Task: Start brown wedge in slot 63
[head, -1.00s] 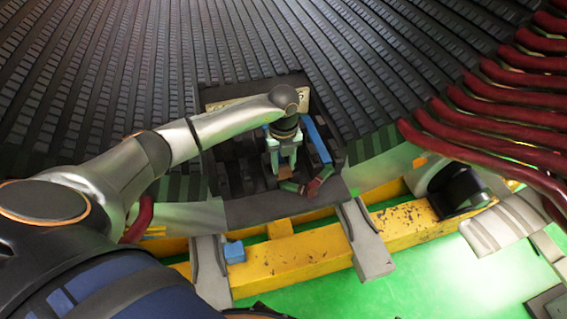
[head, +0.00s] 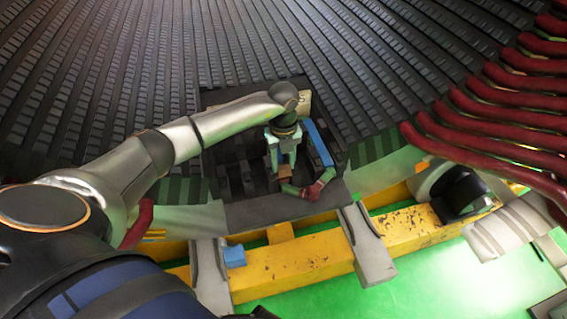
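My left gripper (head: 283,158) points down over a dark tray (head: 265,207) in front of the stator. A small brown piece (head: 285,172), which looks like the brown wedge, shows between its fingertips. The fingers look closed on it, though the view is small. The stator (head: 250,40) fills the top of the view with long dark slots running away from me. No slot number is readable, so I cannot tell which is slot 63.
A blue strip (head: 319,143) and a curved red and green piece (head: 318,186) lie in the tray, right of the gripper. Red coil ends (head: 500,130) crowd the right side. A yellow beam (head: 300,260) runs below the tray, above the green floor (head: 430,285).

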